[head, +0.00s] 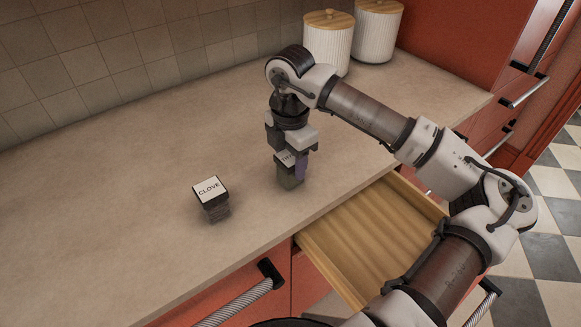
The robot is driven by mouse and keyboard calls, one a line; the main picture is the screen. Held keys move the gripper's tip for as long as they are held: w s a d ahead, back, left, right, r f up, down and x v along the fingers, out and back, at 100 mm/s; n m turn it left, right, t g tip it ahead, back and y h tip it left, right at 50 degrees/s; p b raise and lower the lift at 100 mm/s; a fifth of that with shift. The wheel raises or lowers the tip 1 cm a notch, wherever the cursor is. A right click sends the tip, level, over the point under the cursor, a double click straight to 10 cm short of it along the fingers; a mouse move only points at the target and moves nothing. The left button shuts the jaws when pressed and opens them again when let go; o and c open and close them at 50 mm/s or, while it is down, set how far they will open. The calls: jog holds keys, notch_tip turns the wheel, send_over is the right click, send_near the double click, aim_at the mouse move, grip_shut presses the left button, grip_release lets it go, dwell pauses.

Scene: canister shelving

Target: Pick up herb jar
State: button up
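A small jar with greenish contents (289,182) stands on the counter near its front edge. Its lid carries a white label, mostly hidden by my gripper, so I cannot read it in full. My gripper (290,160) points down over this jar, with one finger visible along its right side. The other finger is largely hidden, and I cannot tell whether the fingers press on the jar. A second jar (215,212), with a dark body and a white lid label reading CLOVE, stands to the left, apart from my gripper.
The beige counter (110,220) is clear to the left. An open, empty wooden drawer (375,240) juts out below the counter edge, under my arm. Two white ribbed canisters with wooden lids (329,45) (377,30) stand at the back, near the tiled wall.

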jog(key=c, duration=0.5)
jog(key=shift+r, duration=0.2)
